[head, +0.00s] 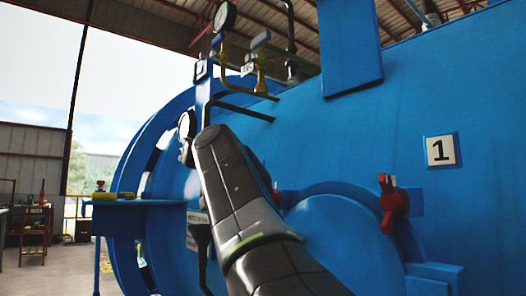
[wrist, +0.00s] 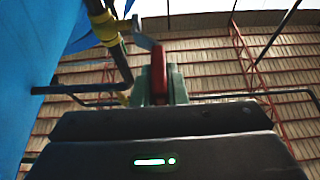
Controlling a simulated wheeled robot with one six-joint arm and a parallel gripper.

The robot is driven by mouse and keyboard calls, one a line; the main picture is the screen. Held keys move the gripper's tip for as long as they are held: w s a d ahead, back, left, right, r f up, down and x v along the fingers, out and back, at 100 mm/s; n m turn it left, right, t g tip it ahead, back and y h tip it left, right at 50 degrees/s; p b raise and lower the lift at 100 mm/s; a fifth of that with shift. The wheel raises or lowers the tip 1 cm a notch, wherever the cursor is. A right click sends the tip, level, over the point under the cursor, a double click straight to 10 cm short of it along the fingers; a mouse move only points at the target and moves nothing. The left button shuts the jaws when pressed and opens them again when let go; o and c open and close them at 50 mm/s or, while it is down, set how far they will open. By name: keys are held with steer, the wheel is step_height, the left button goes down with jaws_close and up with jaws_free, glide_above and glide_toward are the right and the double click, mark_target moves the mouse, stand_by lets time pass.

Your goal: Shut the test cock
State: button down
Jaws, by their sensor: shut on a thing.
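In the wrist view my gripper (wrist: 160,92) has its grey-green fingers shut on a red lever (wrist: 158,70). I take this lever for the test cock's handle. A grey metal piece (wrist: 145,32) shows just above it, beside a dark pipe with a yellow collar (wrist: 104,25). The cock's body and exact lever angle are mostly hidden. In the head view my dark arm reaches up along the blue autoclave, and it hides the gripper and the red lever.
The blue autoclave (head: 330,140) fills the right of the head view. Above my arm are a gauge (head: 224,17) and a brass valve (head: 261,80); a second gauge (head: 186,125) is close beside the arm. Another red handle (head: 392,204) sits lower right. A blue shelf (head: 135,202) juts out left.

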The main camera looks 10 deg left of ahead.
stand_by(0.3)
steer(key=c, duration=1.4)
jaws_free()
steer(key=shift+c, duration=0.2)
steer(key=shift+f, duration=0.1)
